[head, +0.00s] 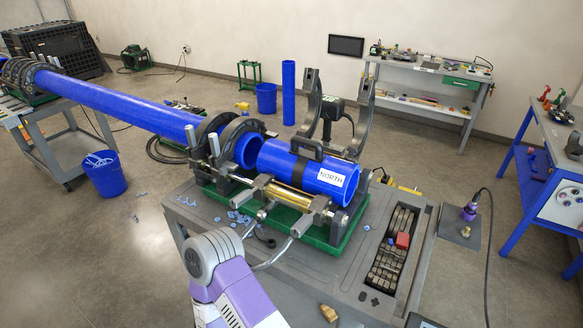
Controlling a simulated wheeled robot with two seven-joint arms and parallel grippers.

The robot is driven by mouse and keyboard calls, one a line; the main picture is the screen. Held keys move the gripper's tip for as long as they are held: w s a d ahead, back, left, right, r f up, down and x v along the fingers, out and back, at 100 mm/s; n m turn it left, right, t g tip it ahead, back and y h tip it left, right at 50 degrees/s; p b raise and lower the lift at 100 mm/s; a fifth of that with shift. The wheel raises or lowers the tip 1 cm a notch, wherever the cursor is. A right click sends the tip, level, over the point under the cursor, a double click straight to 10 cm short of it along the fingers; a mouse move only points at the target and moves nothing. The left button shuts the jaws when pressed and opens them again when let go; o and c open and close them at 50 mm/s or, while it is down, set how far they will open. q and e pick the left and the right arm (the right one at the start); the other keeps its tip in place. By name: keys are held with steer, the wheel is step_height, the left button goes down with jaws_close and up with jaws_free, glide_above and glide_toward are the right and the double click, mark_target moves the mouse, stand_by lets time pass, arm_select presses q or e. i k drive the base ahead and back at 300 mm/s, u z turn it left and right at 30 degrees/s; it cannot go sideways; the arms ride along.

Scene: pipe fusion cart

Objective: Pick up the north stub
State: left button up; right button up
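The north stub (285,162) is a short, thick blue pipe with a white NORTH label (331,178) near its right end. It lies in the fusion machine (345,215) on the grey cart. Neither gripper shows; only a purple and white link of my arm is visible at the bottom, in front of the cart.
A long blue pipe (120,102) runs left to a stand. A blue bucket (105,174) stands on the floor at left. Workbenches stand at the back and right.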

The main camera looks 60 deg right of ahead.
mark_target(312, 171)
steer(key=i, duration=1.85)
steer(key=z, duration=2.85)
